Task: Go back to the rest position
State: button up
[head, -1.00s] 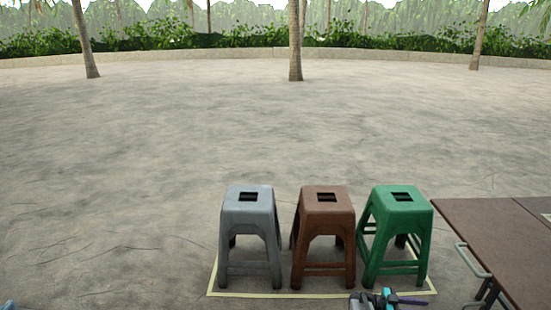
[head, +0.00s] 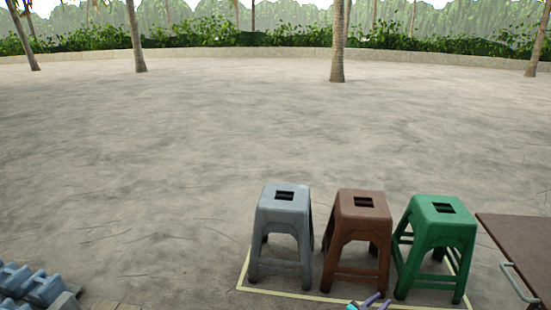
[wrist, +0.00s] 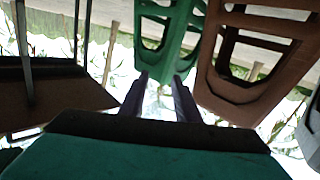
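My gripper shows at the bottom edge of the head view (head: 367,303) as small purple and teal parts. In the wrist view its two dark fingers (wrist: 160,82) stand apart with a bright gap between them and nothing held. The wrist picture is upside down. It shows a green stool (wrist: 168,30) beyond the fingertips and a brown stool (wrist: 240,75) to the right. In the head view the grey stool (head: 283,210), the brown stool (head: 359,212) and the green stool (head: 442,222) stand upright in a row, beyond my gripper.
A pale yellow outline (head: 330,297) on the floor surrounds the stools. A brown folding table (head: 520,245) stands at the right edge. Grey-blue blocky objects (head: 40,288) sit at the bottom left. The sandy floor beyond is clear up to a low wall and palm trees.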

jog(key=s+a+f+n+t+y, duration=0.1)
jog(key=a+f+n+y, duration=0.25)
jog(key=a, duration=0.35)
jog(key=a+f+n+y, duration=0.2)
jog(key=a+y, duration=0.2)
jog(key=a, duration=0.3)
jog(key=s+a+f+n+t+y, duration=0.1)
jog(key=a+f+n+y, duration=0.2)
jog(key=a, duration=0.5)
jog(key=s+a+f+n+g+y, duration=0.1)
jog(key=s+a+f+g+y, duration=0.1)
jog(key=s+a+g, duration=0.3)
jog(key=s+a+f+n+g+y, duration=0.1)
jog(key=s+a+f+n+y, duration=0.15)
jog(key=s, duration=0.55)
jog(key=s+d+r+m+g+h+p, duration=0.15)
jog(key=s+g, duration=0.85)
jog(key=s, duration=1.5)
notch_tip(320, 180, up, 14)
jog(key=s+g+p, duration=0.1)
jog(key=p, duration=1)
jog(key=shift+d+f+m+p, duration=0.15)
jog(key=shift+d+m+p, duration=0.05)
jog(key=shift+m+p, duration=0.2)
jog(key=shift+s+y, duration=0.1)
jog(key=shift+y, duration=0.15)
